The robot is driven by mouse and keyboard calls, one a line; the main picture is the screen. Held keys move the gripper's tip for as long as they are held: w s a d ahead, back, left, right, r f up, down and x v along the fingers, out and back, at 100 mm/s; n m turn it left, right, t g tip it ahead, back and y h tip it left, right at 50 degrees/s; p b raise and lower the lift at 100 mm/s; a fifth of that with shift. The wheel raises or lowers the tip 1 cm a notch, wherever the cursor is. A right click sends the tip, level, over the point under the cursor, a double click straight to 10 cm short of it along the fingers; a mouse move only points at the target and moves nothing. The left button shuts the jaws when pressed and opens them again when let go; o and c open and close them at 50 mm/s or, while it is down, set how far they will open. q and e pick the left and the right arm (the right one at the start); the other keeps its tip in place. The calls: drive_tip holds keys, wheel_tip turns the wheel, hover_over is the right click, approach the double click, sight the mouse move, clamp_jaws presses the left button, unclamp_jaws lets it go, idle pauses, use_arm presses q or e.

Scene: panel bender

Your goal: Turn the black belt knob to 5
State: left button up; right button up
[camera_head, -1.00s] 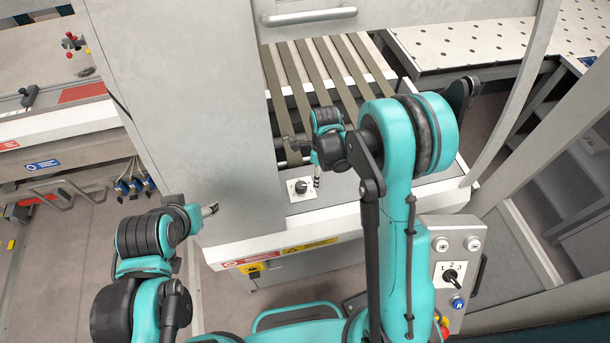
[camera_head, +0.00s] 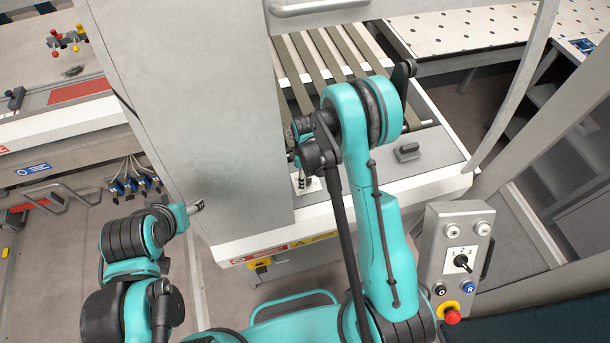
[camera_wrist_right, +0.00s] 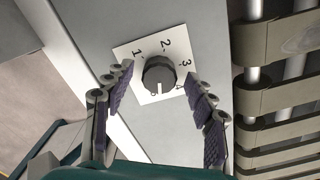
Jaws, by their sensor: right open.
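The black belt knob (camera_wrist_right: 159,72) sits on a square white plate (camera_wrist_right: 144,50) with numbers around it. Its white mark points toward the bottom of the wrist view, at a figure the knob partly covers; I cannot read it surely. My right gripper (camera_wrist_right: 157,82) is open, one finger on each side of the knob, with gaps to both. In the head view the plate (camera_head: 310,189) shows partly beside the right gripper (camera_head: 304,183), and the arm hides the knob. My left gripper (camera_head: 197,207) is away at the left; its fingers are too small to judge.
Slatted belts (camera_head: 322,57) run behind the knob's panel. A grey cabinet wall (camera_head: 205,120) stands close on the left. A black handle (camera_head: 407,152) is on the panel to the right. A control box (camera_head: 459,255) with a selector and buttons stands at the right front.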

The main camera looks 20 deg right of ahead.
drive_tip(key=shift+s+d+f, duration=0.1)
drive_tip(key=shift+d+f, duration=0.05)
drive_tip(key=c, duration=1.2)
drive_tip(key=shift+o, duration=0.2)
drive_tip(key=shift+f+m+b, duration=0.25)
drive_tip(key=shift+m+b, duration=0.55)
drive_tip(key=shift+b, duration=0.4)
drive_tip(key=shift+r+m+b, duration=0.2)
drive_tip(key=shift+m+b, duration=0.25)
drive_tip(key=shift+m, duration=0.15)
drive_tip(key=o, duration=1.2)
drive_tip(key=shift+c, duration=0.2)
drive_tip(key=shift+r, duration=0.1)
